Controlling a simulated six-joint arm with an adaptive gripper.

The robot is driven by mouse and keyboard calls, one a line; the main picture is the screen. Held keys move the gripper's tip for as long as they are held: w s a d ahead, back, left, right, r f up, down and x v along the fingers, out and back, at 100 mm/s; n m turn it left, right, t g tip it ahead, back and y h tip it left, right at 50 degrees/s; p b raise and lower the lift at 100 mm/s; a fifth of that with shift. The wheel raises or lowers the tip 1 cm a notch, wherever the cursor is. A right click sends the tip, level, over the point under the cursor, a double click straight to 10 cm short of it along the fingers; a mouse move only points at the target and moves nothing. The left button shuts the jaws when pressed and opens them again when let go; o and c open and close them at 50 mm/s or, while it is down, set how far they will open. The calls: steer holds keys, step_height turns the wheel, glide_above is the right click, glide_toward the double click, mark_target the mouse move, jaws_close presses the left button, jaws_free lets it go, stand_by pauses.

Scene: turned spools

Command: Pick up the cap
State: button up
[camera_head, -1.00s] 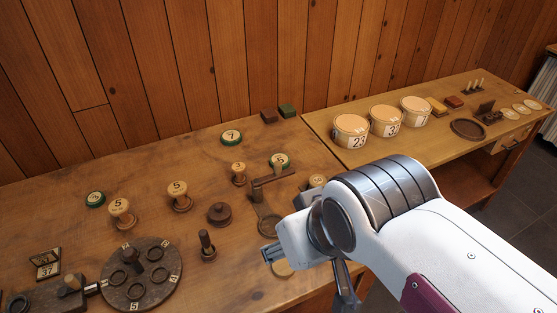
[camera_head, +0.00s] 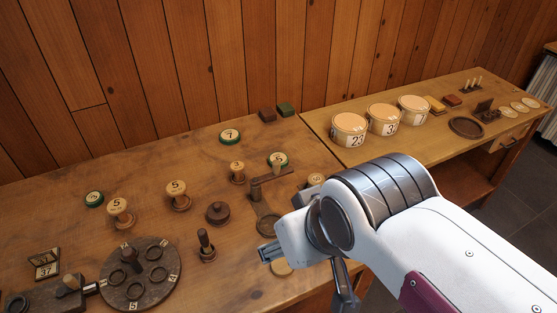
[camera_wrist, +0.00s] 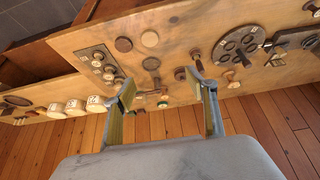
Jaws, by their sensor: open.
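A dark brown turned piece with a small knob (camera_head: 218,213), shaped like a cap, sits on the wooden workbench in the head view; I cannot tell for sure that it is the cap. A pale round disc (camera_head: 283,267) lies near the front edge, partly behind my arm. In the wrist view a pale disc (camera_wrist: 149,39) and a dark disc (camera_wrist: 123,44) lie side by side. My gripper (camera_wrist: 162,88) is open and empty, its two fingers spread above the bench. In the head view my wrist partly hides the fingers.
Several numbered spools (camera_head: 120,211) stand on the bench. A dark round plate with rings (camera_head: 140,275) is at front left. A dark upright peg (camera_head: 205,244) and a bracket (camera_head: 268,200) stand nearer my gripper. Large numbered tubs (camera_head: 349,130) are on the right-hand bench.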

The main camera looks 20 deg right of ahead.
mark_target(283, 158)
stand_by(0.3)
